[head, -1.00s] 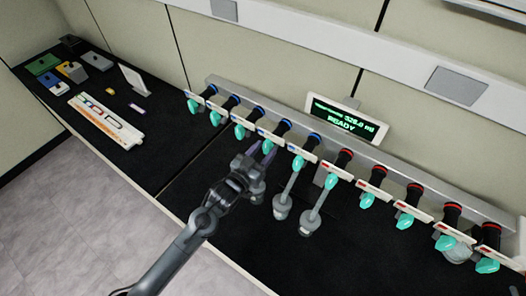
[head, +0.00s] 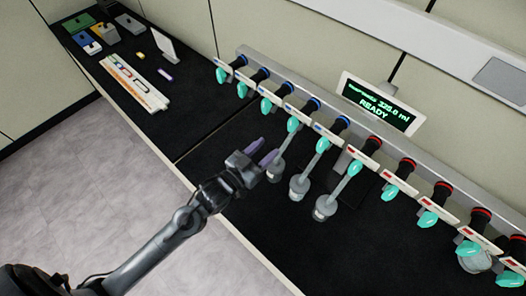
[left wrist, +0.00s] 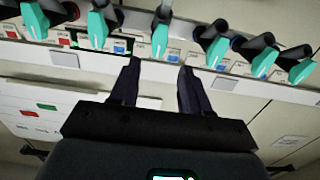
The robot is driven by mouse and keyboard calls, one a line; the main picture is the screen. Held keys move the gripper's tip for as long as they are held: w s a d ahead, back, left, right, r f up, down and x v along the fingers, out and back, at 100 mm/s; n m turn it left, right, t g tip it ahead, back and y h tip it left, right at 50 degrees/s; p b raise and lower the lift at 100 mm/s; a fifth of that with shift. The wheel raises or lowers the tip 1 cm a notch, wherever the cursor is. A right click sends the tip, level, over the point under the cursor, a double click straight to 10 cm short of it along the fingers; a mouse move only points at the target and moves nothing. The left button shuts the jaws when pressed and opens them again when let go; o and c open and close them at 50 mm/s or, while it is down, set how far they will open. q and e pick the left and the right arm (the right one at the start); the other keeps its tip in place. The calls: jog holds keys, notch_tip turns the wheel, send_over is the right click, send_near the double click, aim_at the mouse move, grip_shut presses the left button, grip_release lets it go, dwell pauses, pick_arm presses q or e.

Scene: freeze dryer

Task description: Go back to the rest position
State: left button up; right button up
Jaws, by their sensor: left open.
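My left gripper (head: 263,152) is open and empty, just left of the nearest hanging grey flask (head: 275,172). In the left wrist view, its two dark fingers (left wrist: 160,65) stand apart, with a teal valve knob (left wrist: 160,40) beyond the gap. Two more flasks hang to the right, a middle one (head: 299,187) and a right one (head: 325,206). All three hang on stems from the manifold (head: 300,82). Whether the fingers touch the nearest flask is hard to tell. My right gripper is not in view.
The manifold carries a row of black ports with blue and red rings and teal knobs. A display (head: 378,104) reads READY. A white rack (head: 133,84) and small coloured boxes (head: 80,33) stand at the far left of the black bench (head: 215,97). The floor (head: 85,165) in front is clear.

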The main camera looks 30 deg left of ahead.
pick_arm(q)
jog(key=shift+s, duration=0.15)
dwell(0.3)
jog(key=s+f+g+y+p, duration=0.1)
jog(key=s+g+p, duration=0.3)
jog(key=s, duration=0.7)
jog(key=s+a+f+g+y+p, duration=0.1)
jog(key=s+g+p, duration=0.3)
jog(key=s+g, duration=0.5)
jog(key=shift+s+a+f+n+g+y, duration=0.15)
jog(key=shift+s+f+n+g+y, duration=0.2)
jog(key=shift+s+y, duration=0.7)
jog(key=shift+s, duration=0.1)
